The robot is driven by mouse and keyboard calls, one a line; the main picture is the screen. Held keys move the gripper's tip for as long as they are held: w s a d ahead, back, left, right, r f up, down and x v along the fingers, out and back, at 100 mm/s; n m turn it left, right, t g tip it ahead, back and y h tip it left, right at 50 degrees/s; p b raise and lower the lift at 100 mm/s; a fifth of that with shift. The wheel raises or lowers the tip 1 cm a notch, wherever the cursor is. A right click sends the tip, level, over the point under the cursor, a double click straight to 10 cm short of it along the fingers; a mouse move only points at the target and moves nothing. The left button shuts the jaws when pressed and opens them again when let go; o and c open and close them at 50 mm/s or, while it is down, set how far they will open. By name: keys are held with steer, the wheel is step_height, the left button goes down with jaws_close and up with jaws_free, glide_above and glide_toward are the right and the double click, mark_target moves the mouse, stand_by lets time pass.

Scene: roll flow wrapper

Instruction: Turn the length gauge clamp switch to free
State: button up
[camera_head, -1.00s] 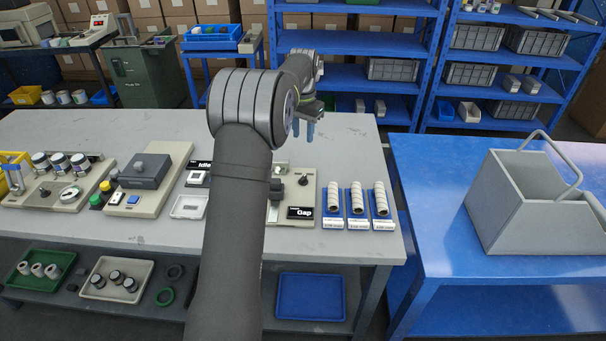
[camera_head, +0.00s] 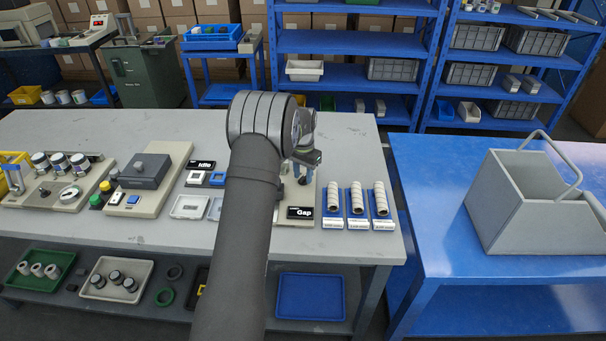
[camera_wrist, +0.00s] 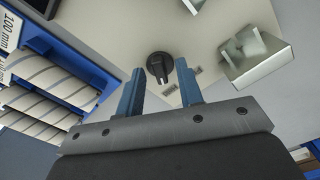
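The clamp switch is a round black knob with a raised grip (camera_wrist: 159,66) on the pale gauge plate (camera_wrist: 210,25) in the wrist view. Small labels, too small to read, sit beside it. My gripper (camera_wrist: 160,78) has two blue fingers spread apart, and the knob appears between their tips with clear gaps on both sides. The fingers seem to be above the plate, not touching the knob. In the head view my gripper (camera_head: 314,172) hangs over the gauge station, next to the black "Gap" display (camera_head: 300,212). My arm hides much of the station.
Several pale rolls lie in blue holders (camera_head: 357,222) to the right. A dark grey box unit (camera_head: 145,170) stands at left. A blue table (camera_head: 450,180) is on the right.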

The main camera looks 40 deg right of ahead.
jaws_close()
stand_by(0.4)
steer(key=n, duration=0.5)
steer(key=shift+n, duration=0.4)
steer(key=n, duration=0.5)
steer(key=shift+n, duration=0.7)
jaws_free()
